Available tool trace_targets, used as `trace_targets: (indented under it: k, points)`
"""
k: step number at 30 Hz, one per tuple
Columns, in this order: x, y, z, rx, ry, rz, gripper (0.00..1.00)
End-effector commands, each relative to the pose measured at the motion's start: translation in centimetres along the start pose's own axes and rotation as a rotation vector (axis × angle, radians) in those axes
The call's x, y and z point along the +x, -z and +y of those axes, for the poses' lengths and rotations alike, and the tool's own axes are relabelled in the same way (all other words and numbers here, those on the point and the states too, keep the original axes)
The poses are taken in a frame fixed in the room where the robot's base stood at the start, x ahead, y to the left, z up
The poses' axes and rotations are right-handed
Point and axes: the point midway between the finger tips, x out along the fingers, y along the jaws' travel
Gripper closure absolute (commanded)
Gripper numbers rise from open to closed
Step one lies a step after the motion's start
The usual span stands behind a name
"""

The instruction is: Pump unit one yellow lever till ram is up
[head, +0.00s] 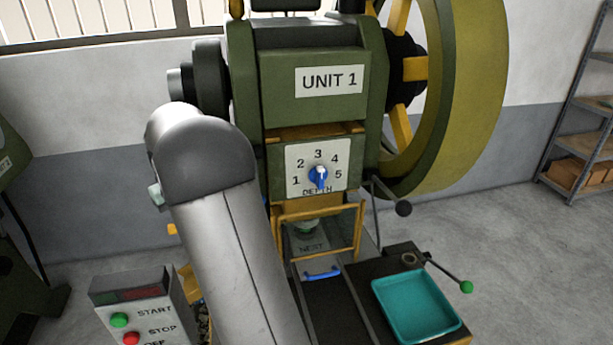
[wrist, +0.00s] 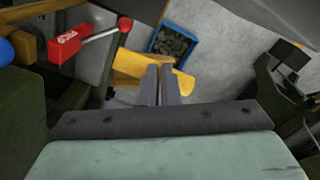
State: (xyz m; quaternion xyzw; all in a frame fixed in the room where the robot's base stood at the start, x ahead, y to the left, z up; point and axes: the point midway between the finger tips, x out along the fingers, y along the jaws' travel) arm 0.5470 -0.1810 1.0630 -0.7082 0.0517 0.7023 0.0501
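Unit 1 (head: 320,100) is a green press in the middle of the head view, with a flywheel at its right. My grey arm covers its lower left part, and my gripper is hidden in that view. In the wrist view my gripper (wrist: 161,85) has its two dark fingers close together, with only a thin gap and nothing clear between them. A yellow part (wrist: 130,66) lies behind the fingers; I cannot tell whether it is a lever or a chute, or whether they touch. A small yellow end (head: 172,230) shows left of my arm. The ram is mostly hidden behind the yellow guard (head: 333,254).
A red block (wrist: 66,44) with a red-knobbed rod is at upper left in the wrist view, near a blue bin (wrist: 172,46) of dark pieces. The control box (head: 140,312), teal tray (head: 415,303) and green-knobbed lever (head: 466,287) stand around the press.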

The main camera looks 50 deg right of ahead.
Motion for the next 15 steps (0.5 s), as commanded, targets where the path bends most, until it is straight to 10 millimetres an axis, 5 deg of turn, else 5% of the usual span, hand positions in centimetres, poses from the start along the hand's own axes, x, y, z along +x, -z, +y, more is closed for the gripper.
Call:
trace_targets:
  k: [2, 15]
  points:
    - [1.9, 0.1, 0.2, 0.001, 0.007, -0.027, 1.0]
    - [0.1, -1.2, -0.6, 0.0, 0.007, -0.025, 1.0]
